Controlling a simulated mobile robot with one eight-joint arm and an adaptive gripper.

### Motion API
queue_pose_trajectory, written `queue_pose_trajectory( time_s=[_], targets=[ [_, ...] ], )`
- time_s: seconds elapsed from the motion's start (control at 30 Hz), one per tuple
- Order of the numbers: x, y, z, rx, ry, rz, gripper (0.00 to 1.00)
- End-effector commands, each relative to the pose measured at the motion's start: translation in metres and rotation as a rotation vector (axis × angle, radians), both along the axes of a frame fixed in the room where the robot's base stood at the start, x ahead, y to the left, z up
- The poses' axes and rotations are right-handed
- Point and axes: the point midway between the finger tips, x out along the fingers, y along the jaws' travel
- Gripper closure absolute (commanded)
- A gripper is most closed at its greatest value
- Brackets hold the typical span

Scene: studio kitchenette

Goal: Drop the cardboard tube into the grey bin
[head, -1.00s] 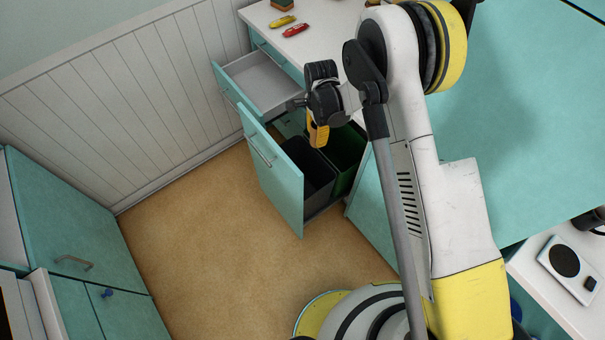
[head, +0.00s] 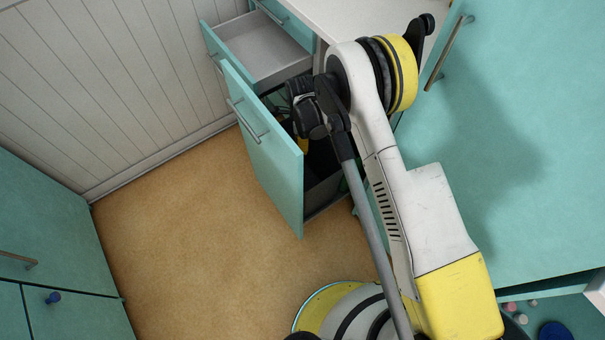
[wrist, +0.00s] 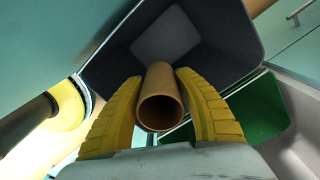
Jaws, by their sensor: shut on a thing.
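The cardboard tube (wrist: 160,108) is a brown hollow cylinder in the wrist view, its open end toward the camera. My gripper (wrist: 162,100) is shut on it, with a yellow finger on each side. In the wrist view the tube lies in front of the dark grey bin (wrist: 98,72), its far end against the bin's opening. In the head view my gripper (head: 303,142) is over the pull-out with the bins, mostly hidden by my wrist. The grey bin shows only as a dark part (head: 322,165) below my wrist.
A green bin (wrist: 258,108) stands beside the grey one. The pull-out's teal front (head: 265,150) stands open, and an open empty drawer (head: 262,50) is above and behind it. A white worktop (head: 350,18) lies behind. The brown floor (head: 190,220) at left is clear.

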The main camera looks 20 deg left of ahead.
Motion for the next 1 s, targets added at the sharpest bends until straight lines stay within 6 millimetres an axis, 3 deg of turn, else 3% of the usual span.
queue_pose_trajectory(
  time_s=[0.27, 0.63, 0.97, 1.0],
  targets=[
    [0.000, 0.000, -0.017, 0.000, 0.000, 0.000, 0.69],
    [0.000, 0.000, -0.060, 0.000, 0.000, 0.000, 0.69],
    [0.000, 0.000, -0.065, 0.000, 0.000, 0.000, 0.69],
    [0.000, 0.000, -0.065, 0.000, 0.000, 0.000, 0.51]
  ],
)
